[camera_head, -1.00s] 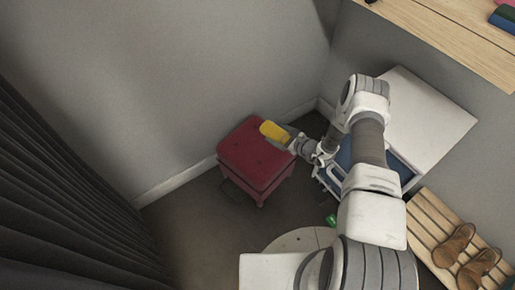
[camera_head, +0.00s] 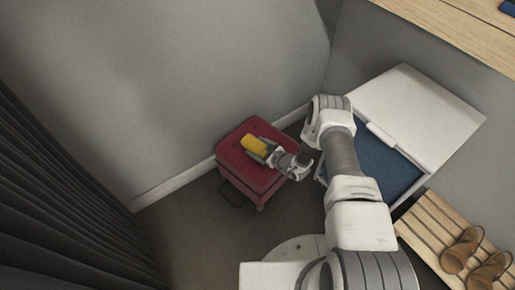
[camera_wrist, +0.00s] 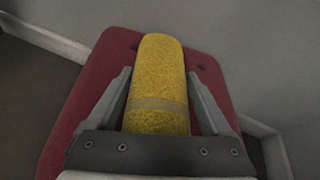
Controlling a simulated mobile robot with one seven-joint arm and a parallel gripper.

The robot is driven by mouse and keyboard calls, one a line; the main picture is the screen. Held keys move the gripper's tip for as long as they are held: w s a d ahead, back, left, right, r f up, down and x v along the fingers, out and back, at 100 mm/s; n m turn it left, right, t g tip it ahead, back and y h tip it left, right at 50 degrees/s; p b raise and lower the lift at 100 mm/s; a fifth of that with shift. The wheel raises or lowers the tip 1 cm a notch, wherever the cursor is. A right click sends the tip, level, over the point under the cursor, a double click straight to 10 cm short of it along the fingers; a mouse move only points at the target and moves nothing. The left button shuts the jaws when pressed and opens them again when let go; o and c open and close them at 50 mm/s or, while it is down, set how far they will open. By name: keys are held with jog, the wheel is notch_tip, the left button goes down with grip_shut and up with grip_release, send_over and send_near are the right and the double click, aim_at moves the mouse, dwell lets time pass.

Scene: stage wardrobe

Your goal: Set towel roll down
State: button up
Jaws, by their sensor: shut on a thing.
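The towel roll is a yellow cylinder (camera_head: 255,146) with a paler band round it. It lies lengthwise between the fingers of my gripper (camera_head: 264,151), which is shut on it. In the wrist view the roll (camera_wrist: 158,75) runs up the middle, with a grey finger on each side. The red tufted stool (camera_head: 240,170) is below the roll, and its red top (camera_wrist: 82,100) fills the wrist view behind it. I cannot tell whether the roll touches the stool top.
A white cabinet with an open blue-lined drawer (camera_head: 381,166) stands right of my arm. A slatted wooden rack (camera_head: 425,225) holds brown shoes (camera_head: 463,250). A dark curtain (camera_head: 60,190) hangs at left. Grey walls meet behind the stool. Floor is clear left of the stool.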

jog(key=shift+f, duration=0.15)
jog(key=o, duration=1.2)
jog(key=shift+c, duration=0.2)
